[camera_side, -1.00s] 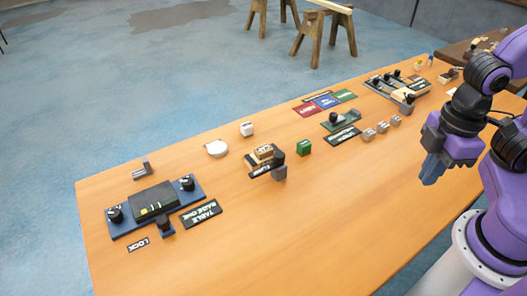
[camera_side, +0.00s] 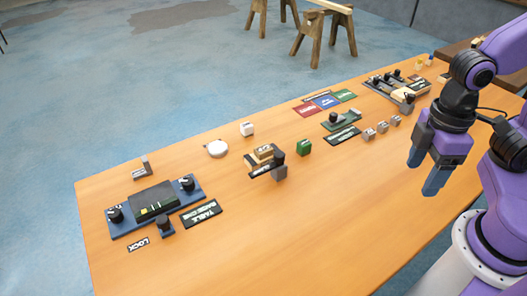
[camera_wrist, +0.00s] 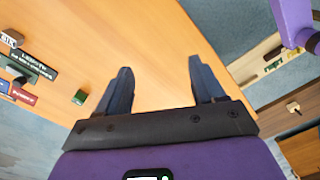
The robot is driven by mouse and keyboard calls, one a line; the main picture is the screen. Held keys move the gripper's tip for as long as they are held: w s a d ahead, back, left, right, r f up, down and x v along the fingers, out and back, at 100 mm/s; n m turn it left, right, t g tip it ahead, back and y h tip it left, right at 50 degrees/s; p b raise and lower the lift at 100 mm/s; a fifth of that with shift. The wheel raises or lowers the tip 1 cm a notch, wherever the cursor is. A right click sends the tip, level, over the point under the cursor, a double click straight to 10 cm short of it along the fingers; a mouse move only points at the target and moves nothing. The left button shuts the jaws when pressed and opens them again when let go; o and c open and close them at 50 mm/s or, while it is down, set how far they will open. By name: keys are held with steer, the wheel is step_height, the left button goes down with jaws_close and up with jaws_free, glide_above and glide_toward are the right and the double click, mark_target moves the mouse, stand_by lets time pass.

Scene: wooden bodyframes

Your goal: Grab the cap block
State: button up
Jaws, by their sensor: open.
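I cannot read the small labels well enough to say which block is the cap block. In the side view, a light wooden block (camera_side: 264,151) with dark lettering sits on a small stand beside a dark grey piece (camera_side: 279,168). A green block (camera_side: 304,147) stands to its right, and a white block (camera_side: 247,129) behind it. Several small grey blocks (camera_side: 369,134) stand farther right. My gripper (camera_side: 424,173) is open and empty above the table's right part, away from all blocks. In the wrist view its fingers (camera_wrist: 160,66) are spread over bare wood; the green block (camera_wrist: 79,97) shows at left.
A blue panel (camera_side: 119,229) with knobs and a dark screen lies at the table's left end. A round white piece (camera_side: 217,148) lies near the middle. A fixture with dark knobs (camera_side: 376,87) stands at the far right. The table's front (camera_side: 330,230) is clear.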

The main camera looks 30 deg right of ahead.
steer(key=w+a+f+m+g+y, duration=0.1)
steer(key=w+a+m+g, duration=0.3)
steer(key=w+m, duration=0.5)
steer(key=m+t+y, duration=0.4)
steer(key=m+y, duration=0.8)
steer(key=m, duration=0.8)
glide_above(269, 146)
steer(key=d, duration=1.6)
step_height(269, 146, down, 13)
steer(key=x, duration=1.7)
steer(key=shift+w+a+r, duration=0.25)
steer(key=shift+a+r, duration=0.05)
steer(key=shift+a, duration=0.05)
steer(key=c, duration=1)
